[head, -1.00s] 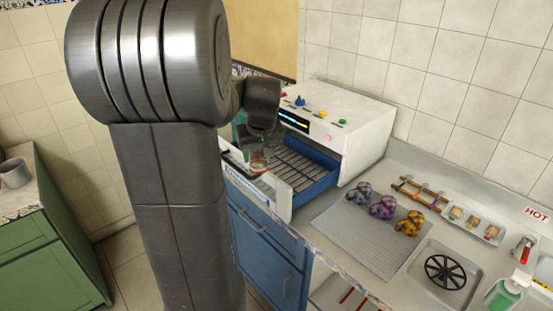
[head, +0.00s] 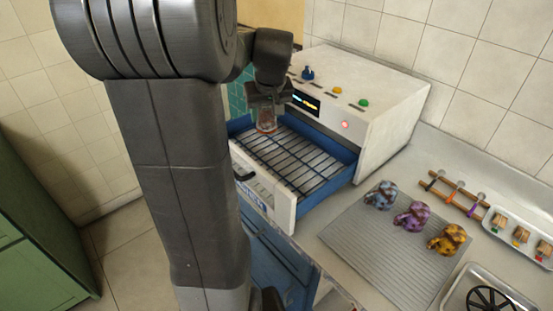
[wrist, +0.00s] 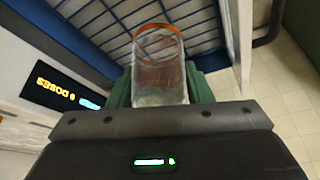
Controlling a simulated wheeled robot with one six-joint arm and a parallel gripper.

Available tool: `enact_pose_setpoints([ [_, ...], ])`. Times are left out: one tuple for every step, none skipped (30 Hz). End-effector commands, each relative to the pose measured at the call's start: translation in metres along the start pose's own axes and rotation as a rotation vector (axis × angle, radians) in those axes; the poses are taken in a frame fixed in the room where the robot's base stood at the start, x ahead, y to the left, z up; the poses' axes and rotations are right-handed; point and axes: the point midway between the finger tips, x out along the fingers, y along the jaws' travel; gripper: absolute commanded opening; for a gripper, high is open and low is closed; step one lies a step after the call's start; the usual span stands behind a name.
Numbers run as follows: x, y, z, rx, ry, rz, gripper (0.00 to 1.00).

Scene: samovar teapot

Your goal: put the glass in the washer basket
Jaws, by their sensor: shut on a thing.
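The glass (wrist: 160,72) is clear with an orange-red rim and sits between the green fingers of my gripper (wrist: 160,90) in the wrist view. My gripper is shut on it. In the head view the glass (head: 267,119) hangs under my gripper (head: 267,100), over the back left part of the washer basket (head: 300,160). The basket is a wire rack in a blue pulled-out drawer of the white washer (head: 385,100). In the wrist view the rack bars (wrist: 110,20) lie beyond the glass. I cannot tell whether the glass touches them.
The drawer's white front (head: 262,188) with a dark handle faces the floor side. A ribbed grey mat (head: 385,240) with three spotted teapot-like figures (head: 412,216) lies to the right. A tray of small items (head: 520,238) is further right. The visible basket's middle and right are empty.

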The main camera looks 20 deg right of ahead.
Motion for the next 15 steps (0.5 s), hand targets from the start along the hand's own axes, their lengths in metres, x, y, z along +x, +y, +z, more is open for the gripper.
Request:
enact_pose_setpoints([
  [0.012, 0.0, 0.005, 0.0, 0.0, 0.0, 0.22],
  [0.015, 0.0, 0.006, 0.0, 0.0, 0.0, 0.22],
  [0.018, 0.0, 0.007, 0.0, 0.0, 0.0, 0.22],
  [0.021, 0.0, 0.009, 0.0, 0.0, 0.0, 0.22],
  [0.024, 0.0, 0.01, 0.0, 0.0, 0.0, 0.22],
  [0.026, 0.0, 0.011, 0.0, 0.0, 0.0, 0.22],
  [0.028, 0.0, 0.011, 0.0, 0.0, 0.0, 0.22],
  [0.029, 0.0, 0.012, 0.0, 0.0, 0.0, 0.22],
  [0.03, 0.0, 0.012, 0.0, 0.0, 0.0, 0.22],
  [0.031, 0.0, 0.013, 0.0, 0.0, 0.0, 0.22],
  [0.033, 0.0, 0.014, 0.0, 0.0, 0.0, 0.22],
  [0.037, 0.0, 0.015, 0.0, -0.001, -0.001, 0.22],
  [0.041, 0.0, 0.017, 0.001, -0.003, -0.001, 0.22],
  [0.045, 0.0, 0.019, 0.001, -0.004, -0.002, 0.22],
  [0.052, 0.0, 0.022, 0.001, -0.003, -0.002, 0.22],
])
